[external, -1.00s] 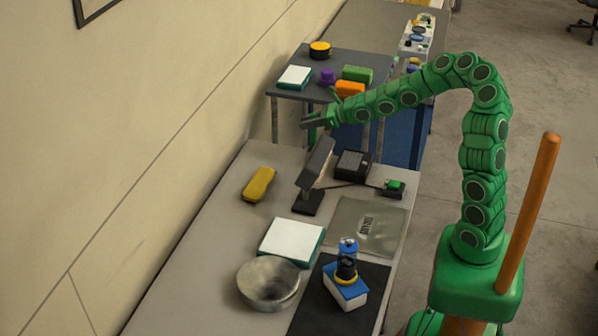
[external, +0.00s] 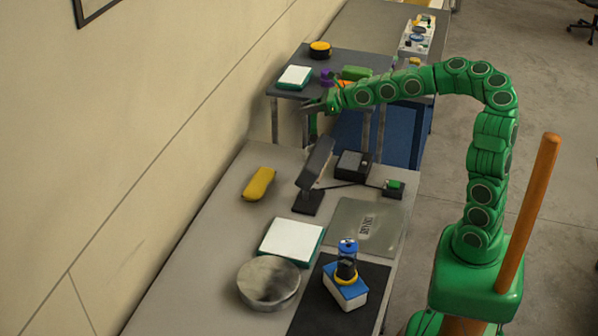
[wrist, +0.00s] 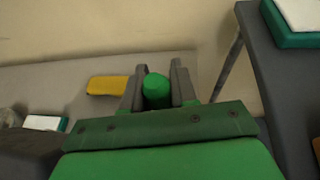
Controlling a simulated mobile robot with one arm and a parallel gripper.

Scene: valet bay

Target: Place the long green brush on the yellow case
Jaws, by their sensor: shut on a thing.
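My gripper (external: 312,107) is at the near edge of the dark grey table, above the gap behind the long bench. It is shut on the long green brush (external: 313,127), which hangs down below the fingers. In the wrist view the brush (wrist: 156,90) shows as a rounded green end between the two grey fingers; the rest of it is hidden. The yellow case (external: 259,183) lies on the bench near the wall, apart from the gripper. It also shows left of the fingers in the wrist view (wrist: 108,85). Its top looks bare.
A dark tilted stand (external: 316,165) rises from the bench right of the case. A white and teal box (external: 292,240), a metal bowl (external: 268,283) and a black box (external: 353,165) are on the bench. The bench around the case is clear.

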